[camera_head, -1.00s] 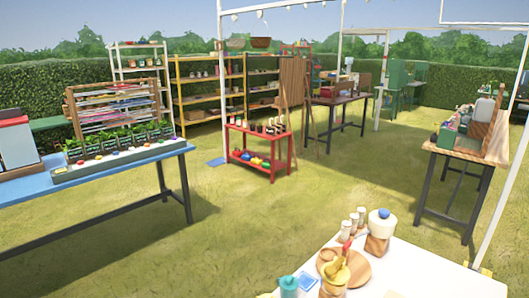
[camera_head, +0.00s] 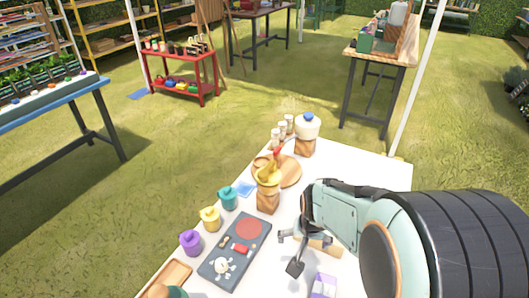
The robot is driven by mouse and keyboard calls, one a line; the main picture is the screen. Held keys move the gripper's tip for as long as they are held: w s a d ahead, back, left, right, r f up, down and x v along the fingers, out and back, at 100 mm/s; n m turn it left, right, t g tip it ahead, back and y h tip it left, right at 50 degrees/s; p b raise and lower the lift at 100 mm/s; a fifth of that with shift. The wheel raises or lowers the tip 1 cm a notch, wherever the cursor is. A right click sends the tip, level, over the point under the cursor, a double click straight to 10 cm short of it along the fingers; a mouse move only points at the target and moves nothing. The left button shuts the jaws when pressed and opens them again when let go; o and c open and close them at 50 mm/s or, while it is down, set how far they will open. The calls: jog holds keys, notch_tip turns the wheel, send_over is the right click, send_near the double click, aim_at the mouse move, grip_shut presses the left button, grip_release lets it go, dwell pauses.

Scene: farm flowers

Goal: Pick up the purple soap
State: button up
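A small purple and white block (camera_head: 323,286), which looks like the purple soap, lies on the white table (camera_head: 385,175) at the bottom edge of the view, partly cut off. My gripper (camera_head: 289,252) is above the table, up and left of the block and apart from it. Its fingers are spread and nothing shows between them. A purple cup-like container (camera_head: 190,242) stands farther left.
A dark tray (camera_head: 219,272) with small items lies left of my gripper. Yellow (camera_head: 210,219) and teal (camera_head: 228,198) containers stand along the left edge. A wooden block with yellow items (camera_head: 268,195), a round board and a white jar (camera_head: 307,128) stand behind. A wooden roller (camera_head: 320,245) lies near my gripper.

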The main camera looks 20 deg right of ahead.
notch_tip(320, 180, down, 5)
jog(key=s+d+m+g, duration=0.1)
jog(key=d, duration=0.2)
jog(key=m+g+y, duration=0.1)
jog(key=m+g, duration=0.1)
send_over(324, 289)
notch_tip(324, 289, down, 5)
jog(key=shift+f, duration=0.15)
jog(key=shift+d+f, duration=0.1)
jog(key=shift+f, duration=0.2)
notch_tip(324, 289, down, 6)
jog(key=shift+r, duration=0.1)
jog(key=c, duration=1.3)
